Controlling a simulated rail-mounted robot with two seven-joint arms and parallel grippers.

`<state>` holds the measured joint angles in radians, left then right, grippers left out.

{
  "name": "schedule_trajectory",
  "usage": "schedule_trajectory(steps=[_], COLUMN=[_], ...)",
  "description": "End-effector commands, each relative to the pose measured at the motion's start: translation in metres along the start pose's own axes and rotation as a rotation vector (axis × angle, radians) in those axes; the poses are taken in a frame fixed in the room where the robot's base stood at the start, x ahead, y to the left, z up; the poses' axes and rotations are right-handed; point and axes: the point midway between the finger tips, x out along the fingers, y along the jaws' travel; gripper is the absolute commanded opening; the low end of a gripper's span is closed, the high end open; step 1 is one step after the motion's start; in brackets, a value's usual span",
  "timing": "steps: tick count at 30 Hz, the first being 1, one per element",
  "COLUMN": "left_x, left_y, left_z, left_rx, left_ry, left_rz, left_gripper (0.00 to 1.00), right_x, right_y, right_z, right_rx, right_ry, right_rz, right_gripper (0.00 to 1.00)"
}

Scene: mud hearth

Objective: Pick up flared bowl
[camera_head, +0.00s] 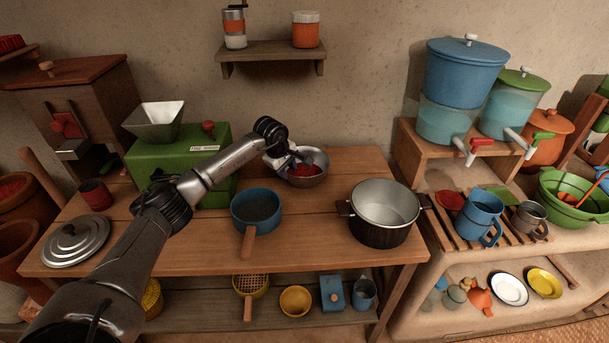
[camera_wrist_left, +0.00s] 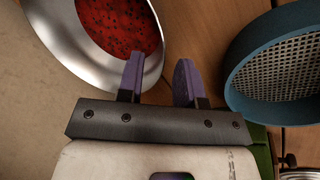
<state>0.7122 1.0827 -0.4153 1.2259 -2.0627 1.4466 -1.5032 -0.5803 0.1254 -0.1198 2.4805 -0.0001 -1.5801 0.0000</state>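The flared bowl (camera_head: 318,180) is a shiny metal bowl with dark-speckled red contents, standing at the back of the wooden table. In the left wrist view the bowl (camera_wrist_left: 75,40) fills the upper left, with its wide silver rim facing me. My left gripper (camera_head: 291,161) is at the bowl's left side in the head view. In the left wrist view the gripper (camera_wrist_left: 158,75) is open, one purple finger over the bowl's inside and the other outside the rim. Whether a finger touches the bowl I cannot tell. My right gripper is in neither view.
A blue round sieve (camera_head: 256,205) with a wooden handle stands close in front of the bowl. A dark pot (camera_head: 380,230) is to the right, a green box (camera_head: 165,158) with a metal hopper to the left. Table between bowl and pot is clear.

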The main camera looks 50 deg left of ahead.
Motion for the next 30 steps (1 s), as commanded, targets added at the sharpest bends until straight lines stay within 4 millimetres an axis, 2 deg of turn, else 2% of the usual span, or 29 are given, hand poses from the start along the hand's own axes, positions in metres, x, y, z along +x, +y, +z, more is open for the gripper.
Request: schedule_trajectory(steps=[7,12,18,29,30], left_x=[0.013,0.038,0.057,0.06,0.06], left_y=[0.0,-0.002,-0.001,0.0,0.0], left_z=[0.0,0.0,-0.001,-0.002,-0.002], left_rx=[0.0,-0.001,0.0,0.0,0.0], left_ry=[-0.001,-0.004,-0.002,0.0,0.0], left_rz=[0.0,0.0,0.001,0.001,0.001], left_gripper=[0.33,0.33,0.33,0.33,0.29], right_x=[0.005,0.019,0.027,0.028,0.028], right_y=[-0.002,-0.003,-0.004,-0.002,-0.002], right_z=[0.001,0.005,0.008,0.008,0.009], right_rx=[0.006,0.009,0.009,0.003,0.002], right_ry=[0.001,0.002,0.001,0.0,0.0], right_rz=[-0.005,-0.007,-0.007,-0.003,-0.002], right_gripper=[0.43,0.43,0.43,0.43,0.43])
